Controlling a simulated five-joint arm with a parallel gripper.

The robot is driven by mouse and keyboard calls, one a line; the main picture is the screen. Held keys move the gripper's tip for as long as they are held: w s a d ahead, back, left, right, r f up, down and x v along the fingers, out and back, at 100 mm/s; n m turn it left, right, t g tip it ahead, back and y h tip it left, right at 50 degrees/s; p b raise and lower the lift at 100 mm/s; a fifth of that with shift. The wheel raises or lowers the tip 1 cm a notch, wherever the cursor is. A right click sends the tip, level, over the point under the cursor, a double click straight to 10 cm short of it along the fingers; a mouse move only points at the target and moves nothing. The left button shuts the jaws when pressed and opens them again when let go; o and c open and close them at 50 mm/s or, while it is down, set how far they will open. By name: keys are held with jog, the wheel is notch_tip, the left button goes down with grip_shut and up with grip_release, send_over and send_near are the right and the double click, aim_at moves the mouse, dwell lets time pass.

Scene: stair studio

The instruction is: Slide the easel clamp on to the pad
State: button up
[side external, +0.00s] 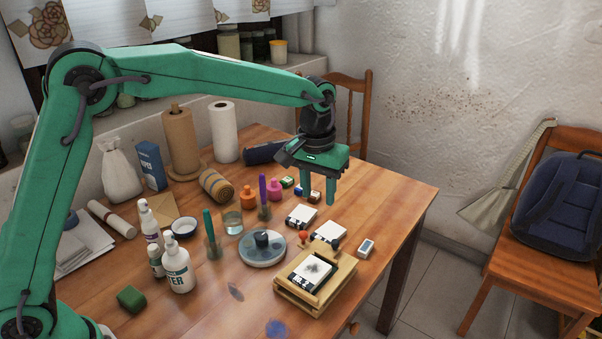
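A small light-wood easel (345,282) stands near the right front of the table. A white pad (300,273) with a dark smudged drawing and a black lower edge lies on its slanted face.
A small white box (366,247) lies right of the easel. A round grey dish (257,254) and bottles (178,268) stand left. The table's right corner is clear.

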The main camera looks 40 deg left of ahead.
send_over(335, 241)
jog(key=shift+g, duration=0.4)
notch_tip(335, 241, down, 5)
jog(key=shift+d+f, duration=0.1)
jog(key=shift+d, duration=0.05)
jog(key=shift+f, duration=3.85)
grip_shut()
